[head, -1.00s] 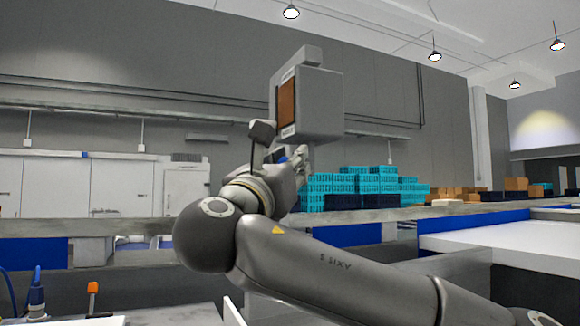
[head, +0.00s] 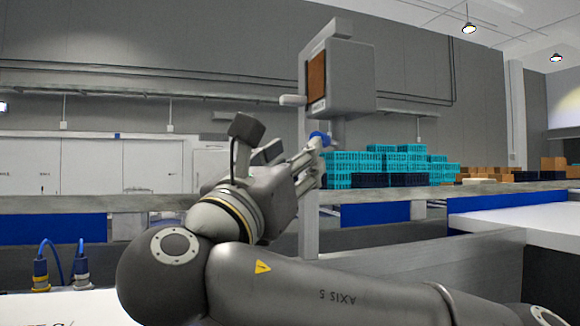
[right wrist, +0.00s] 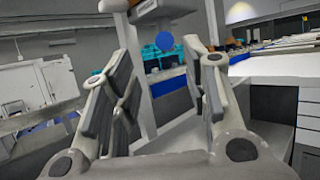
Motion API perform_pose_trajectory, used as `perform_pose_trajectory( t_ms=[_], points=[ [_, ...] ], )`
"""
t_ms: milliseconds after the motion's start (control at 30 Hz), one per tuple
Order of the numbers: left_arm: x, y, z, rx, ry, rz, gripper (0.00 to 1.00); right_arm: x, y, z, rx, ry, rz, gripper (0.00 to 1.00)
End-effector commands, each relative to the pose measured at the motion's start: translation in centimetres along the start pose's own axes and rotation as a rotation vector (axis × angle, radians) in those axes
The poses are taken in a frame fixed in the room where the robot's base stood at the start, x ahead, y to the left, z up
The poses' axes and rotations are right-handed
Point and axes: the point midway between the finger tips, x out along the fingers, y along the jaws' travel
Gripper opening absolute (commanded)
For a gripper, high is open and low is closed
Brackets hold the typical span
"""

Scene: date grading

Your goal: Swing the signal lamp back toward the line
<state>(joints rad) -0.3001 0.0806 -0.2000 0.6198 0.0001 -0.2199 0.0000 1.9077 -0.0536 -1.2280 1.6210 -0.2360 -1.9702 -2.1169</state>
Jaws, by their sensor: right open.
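The signal lamp (head: 348,85) is a grey box with an orange-brown panel (head: 317,78) on its left face. It stands high on a grey post (head: 309,215). A pale peg (head: 293,100) sticks out at its left, and a blue ball knob (head: 320,138) sits below it. My right gripper (head: 314,165) is just under and left of the knob. In the right wrist view my right gripper (right wrist: 157,82) is open and empty. The blue knob (right wrist: 165,41) shows beyond and between its fingertips, apparently apart from them. My left gripper is out of view.
A long grey ledge (head: 400,193) with blue panels runs behind the post. Stacked turquoise crates (head: 400,165) and brown boxes stand beyond it. A white-topped table (head: 520,216) lies at right. Blue cable plugs (head: 41,270) stand at lower left.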

Motion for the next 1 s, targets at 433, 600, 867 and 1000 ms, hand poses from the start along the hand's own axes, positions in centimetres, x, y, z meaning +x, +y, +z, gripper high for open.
perform_pose_trajectory(
  t_ms=[433,600,867,1000],
  points=[
    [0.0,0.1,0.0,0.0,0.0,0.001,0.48,-2.0,-0.2,-0.1,0.003,0.008,-0.007,0.42],
    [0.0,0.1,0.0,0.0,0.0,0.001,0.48,-2.0,-0.4,-0.1,0.001,0.008,-0.012,0.42],
    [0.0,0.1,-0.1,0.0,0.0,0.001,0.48,-2.0,-0.4,-0.1,0.001,0.008,-0.012,0.42],
    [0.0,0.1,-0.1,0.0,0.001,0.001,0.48,-2.0,-0.3,-0.1,0.001,0.007,-0.011,0.42]
  ],
)
